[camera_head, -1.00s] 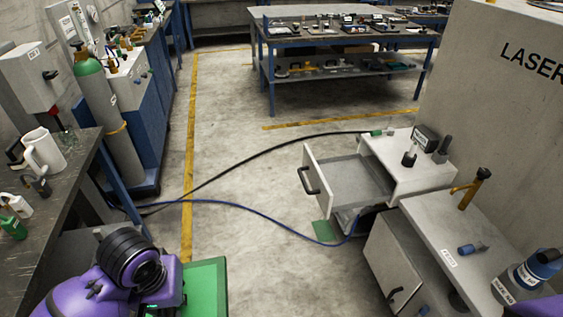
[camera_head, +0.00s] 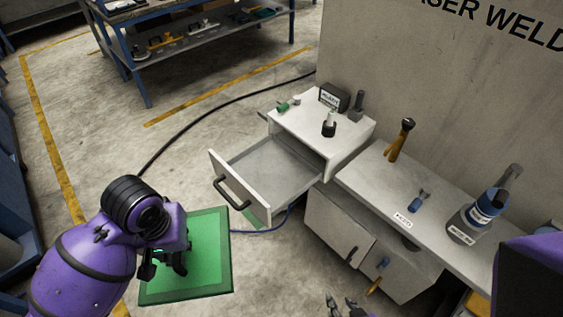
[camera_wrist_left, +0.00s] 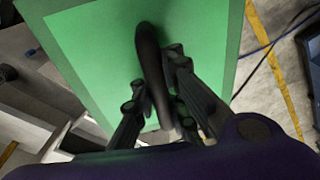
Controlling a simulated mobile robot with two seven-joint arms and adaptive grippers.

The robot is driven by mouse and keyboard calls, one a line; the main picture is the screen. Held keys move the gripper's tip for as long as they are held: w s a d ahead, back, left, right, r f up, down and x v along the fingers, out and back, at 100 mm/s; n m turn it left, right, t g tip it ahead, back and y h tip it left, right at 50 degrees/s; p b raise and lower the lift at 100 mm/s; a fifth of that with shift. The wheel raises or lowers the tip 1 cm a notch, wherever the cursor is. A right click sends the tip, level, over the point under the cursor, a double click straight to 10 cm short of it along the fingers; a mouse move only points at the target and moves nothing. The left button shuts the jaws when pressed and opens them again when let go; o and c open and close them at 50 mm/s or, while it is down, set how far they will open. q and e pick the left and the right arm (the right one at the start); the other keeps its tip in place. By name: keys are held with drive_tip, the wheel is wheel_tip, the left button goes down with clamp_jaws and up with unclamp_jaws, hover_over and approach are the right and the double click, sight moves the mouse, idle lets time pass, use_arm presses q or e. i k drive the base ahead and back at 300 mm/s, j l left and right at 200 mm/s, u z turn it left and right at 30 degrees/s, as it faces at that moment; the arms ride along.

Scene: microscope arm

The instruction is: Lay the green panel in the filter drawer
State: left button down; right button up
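The green panel (camera_head: 212,240) is a flat rectangle with a darker border, in the lower left of the head view. My left gripper (camera_head: 172,262) is shut on a black handle on the panel's face; the handle (camera_wrist_left: 150,65) and fingers show in the left wrist view. The panel is in the air, in front of and left of the filter drawer. The filter drawer (camera_head: 228,167) is pulled out of its white cabinet, and its visible floor is bare. My right gripper (camera_head: 342,305) shows at the bottom edge, its fingertips apart and nothing seen between them.
The drawer's black handle (camera_head: 232,192) faces the panel. The cabinet top (camera_head: 300,125) holds a labelled black box (camera_head: 334,98) and small fittings. The counter at right holds an amber tool (camera_head: 400,140) and a bottle (camera_head: 470,225). A dark cable crosses the floor behind the drawer.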

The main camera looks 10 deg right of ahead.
sight(271, 174)
drive_tip(key=i+j+z, duration=0.2)
drive_tip(key=z, duration=0.2)
drive_tip(key=i+j+z, duration=0.3)
drive_tip(key=z, duration=0.15)
drive_tip(key=i+j+z, duration=0.4)
